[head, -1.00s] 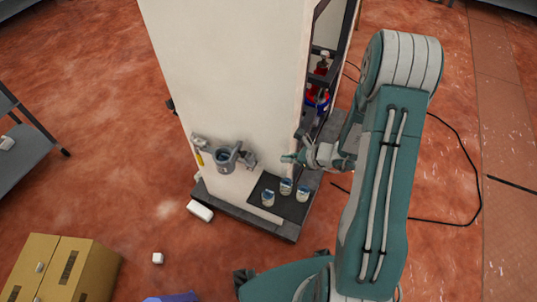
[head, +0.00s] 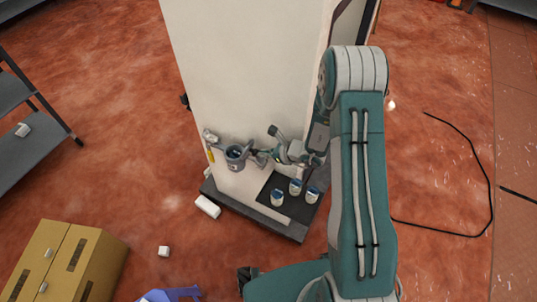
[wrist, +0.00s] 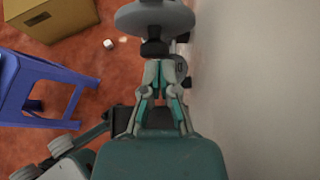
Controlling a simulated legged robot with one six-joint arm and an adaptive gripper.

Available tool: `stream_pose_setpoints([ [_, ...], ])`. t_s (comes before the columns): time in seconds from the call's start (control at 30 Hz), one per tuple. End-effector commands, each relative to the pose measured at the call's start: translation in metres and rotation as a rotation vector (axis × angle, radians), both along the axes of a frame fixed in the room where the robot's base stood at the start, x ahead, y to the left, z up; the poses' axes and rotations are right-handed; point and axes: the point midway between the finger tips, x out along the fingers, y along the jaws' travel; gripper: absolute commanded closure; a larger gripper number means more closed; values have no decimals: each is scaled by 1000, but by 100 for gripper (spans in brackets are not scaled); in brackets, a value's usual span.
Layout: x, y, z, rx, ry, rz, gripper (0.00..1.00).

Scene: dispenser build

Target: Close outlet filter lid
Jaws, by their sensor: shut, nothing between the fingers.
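The outlet filter (head: 236,154) is a grey round housing on the front of the white dispenser cabinet in the head view. Its top is open, with a dark inside. A grey round disc with a dark knob, apparently the filter lid (wrist: 152,18), shows at the top of the wrist view. My gripper (head: 268,156) is just right of the housing in the head view. In the wrist view my gripper (wrist: 160,64) has its fingers together, empty, with the tips close to the knob. I cannot tell whether they touch it. The arm partly hides the lid in the head view.
Several small cups (head: 295,187) stand on the dark tray (head: 275,180) right of the filter. The cabinet wall (wrist: 255,90) rises close along the right in the wrist view. A blue stool (wrist: 35,90) and a cardboard box (wrist: 50,15) stand on the floor to the left.

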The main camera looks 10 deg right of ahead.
Motion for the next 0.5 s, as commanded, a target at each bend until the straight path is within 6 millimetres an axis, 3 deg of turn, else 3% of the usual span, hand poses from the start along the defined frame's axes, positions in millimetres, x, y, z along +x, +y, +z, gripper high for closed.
stream_pose_setpoints([
  [0.5,2,2,5,-42,30,0,100],
])
